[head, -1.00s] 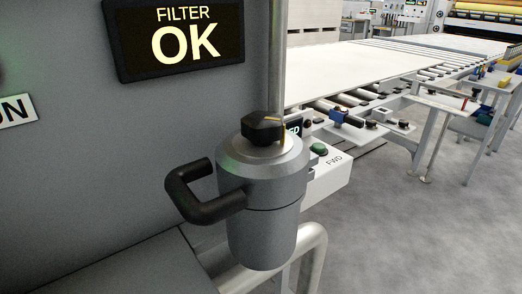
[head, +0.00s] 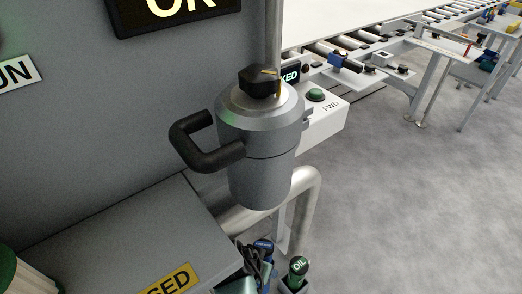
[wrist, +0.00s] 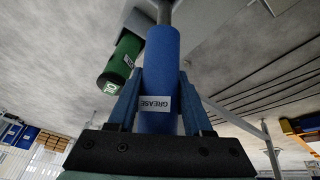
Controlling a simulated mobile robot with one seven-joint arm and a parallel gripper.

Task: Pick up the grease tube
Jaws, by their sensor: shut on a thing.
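The grease tube (wrist: 160,60) is a blue cylinder with a white GREASE label and a grey narrow end at the top of the wrist view. My gripper (wrist: 161,80) has its two blue fingers on either side of the tube, shut on it. In the head view, a blue piece (head: 263,246), which looks like the tube, shows at the bottom edge beside dark gripper parts (head: 254,264). I cannot tell whether the tube is clear of its holder.
A green OIL bottle (head: 298,267) stands in a grey holder just right of my gripper; it is close beside the tube in the wrist view (wrist: 121,60). A grey filter canister (head: 262,150) with a black handle, a bent pipe (head: 305,200) and a grey ledge (head: 130,235) are above and left.

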